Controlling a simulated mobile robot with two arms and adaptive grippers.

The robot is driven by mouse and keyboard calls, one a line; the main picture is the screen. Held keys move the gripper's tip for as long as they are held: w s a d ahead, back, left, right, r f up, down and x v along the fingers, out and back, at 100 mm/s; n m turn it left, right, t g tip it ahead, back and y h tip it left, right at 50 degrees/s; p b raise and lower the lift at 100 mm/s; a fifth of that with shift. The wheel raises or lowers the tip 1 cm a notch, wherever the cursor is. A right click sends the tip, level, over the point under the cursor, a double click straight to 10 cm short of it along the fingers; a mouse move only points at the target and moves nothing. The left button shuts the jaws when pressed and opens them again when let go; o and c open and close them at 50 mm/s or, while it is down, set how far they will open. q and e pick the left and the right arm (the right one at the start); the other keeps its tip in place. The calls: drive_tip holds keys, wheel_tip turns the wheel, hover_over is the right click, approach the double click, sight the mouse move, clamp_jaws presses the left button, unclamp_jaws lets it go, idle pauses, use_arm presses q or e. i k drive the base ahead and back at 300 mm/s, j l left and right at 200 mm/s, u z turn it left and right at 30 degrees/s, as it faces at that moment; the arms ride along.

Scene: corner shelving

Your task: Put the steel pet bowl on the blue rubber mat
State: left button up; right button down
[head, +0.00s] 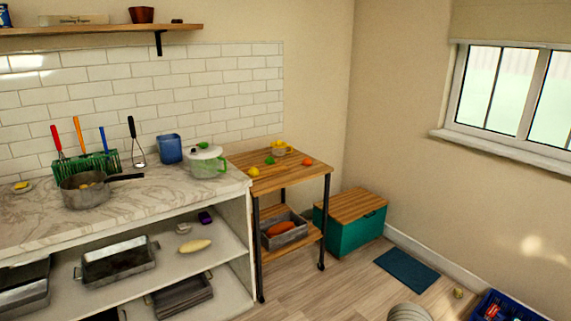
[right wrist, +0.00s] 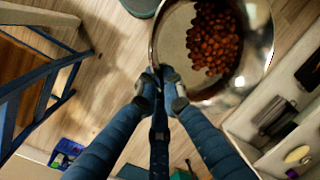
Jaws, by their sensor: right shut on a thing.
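The steel pet bowl (right wrist: 175,48) fills the upper middle of the right wrist view. It is shiny and round and holds a pile of brown kibble (right wrist: 214,38). My right gripper (right wrist: 161,80) is shut on the bowl's near rim, and the bowl is held above the wooden floor. The blue rubber mat (head: 407,270) lies flat and bare on the floor in the head view, right of the green chest. Neither gripper shows in the head view, and my left gripper is in neither view.
A green chest with a wooden lid (head: 350,222) stands by the wall. A blue crate (head: 505,306) and a small yellowish object (head: 458,293) lie right of the mat. A pale striped round thing (head: 408,313) is at the bottom edge. A wooden trolley (head: 300,180) stands left.

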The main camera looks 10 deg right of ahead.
sight(403, 265)
drive_tip(key=i+l+z, duration=0.2)
drive_tip(key=i+z, duration=0.2)
drive_tip(key=i, duration=0.3)
drive_tip(key=i+z, duration=0.45)
drive_tip(key=i, duration=0.3)
drive_tip(key=i+j+z, duration=0.25)
drive_tip(key=i+z, duration=0.15)
drive_tip(key=i, duration=0.3)
